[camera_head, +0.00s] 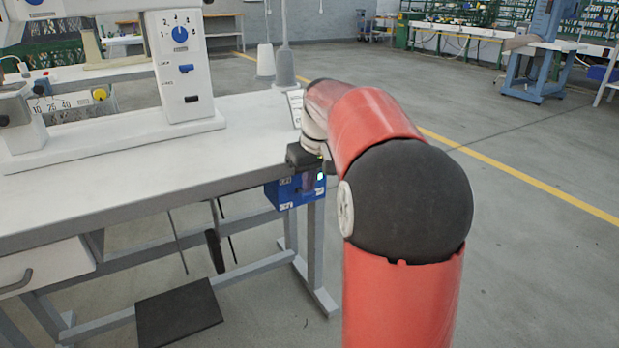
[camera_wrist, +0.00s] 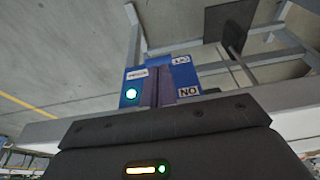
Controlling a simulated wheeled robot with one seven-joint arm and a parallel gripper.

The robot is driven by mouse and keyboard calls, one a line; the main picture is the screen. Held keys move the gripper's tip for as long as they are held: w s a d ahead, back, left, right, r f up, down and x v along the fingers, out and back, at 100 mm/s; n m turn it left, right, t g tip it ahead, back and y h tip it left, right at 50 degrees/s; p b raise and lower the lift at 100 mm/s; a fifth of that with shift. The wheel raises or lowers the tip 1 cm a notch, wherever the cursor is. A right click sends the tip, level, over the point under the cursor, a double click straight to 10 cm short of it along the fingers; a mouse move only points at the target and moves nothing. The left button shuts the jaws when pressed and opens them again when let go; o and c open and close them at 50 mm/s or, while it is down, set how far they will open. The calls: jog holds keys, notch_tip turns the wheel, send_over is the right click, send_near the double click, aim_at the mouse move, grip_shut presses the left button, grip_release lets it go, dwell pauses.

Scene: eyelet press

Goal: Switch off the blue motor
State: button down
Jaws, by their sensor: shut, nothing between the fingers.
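The blue motor box (camera_head: 284,195) hangs under the front right corner of the white table. Its lit green-white lamp (camera_head: 320,176) shows at its right side. In the wrist view, which looks upside down, the blue box (camera_wrist: 188,74) has a glowing green lamp (camera_wrist: 131,95) and white labels, one reading like an inverted "ON". My gripper (camera_head: 309,181) is in front of the box and partly covers it in the head view. In the wrist view its shut, empty fingers (camera_wrist: 160,72) stand in front of the middle of the box, hiding that part. I cannot tell whether they touch it.
The white table (camera_head: 235,128) carries the eyelet press (camera_head: 178,70) with a dial and switches. A dark pedal (camera_head: 178,314) lies below, among grey table legs and bars. The floor to the right is open, with a yellow line (camera_head: 520,178). Benches stand at the back.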

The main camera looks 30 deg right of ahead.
jog(key=shift+f, duration=0.1)
jog(key=shift+s+f+t+b, duration=0.2)
jog(key=shift+t+b, duration=0.1)
jog(key=shift+b, duration=0.75)
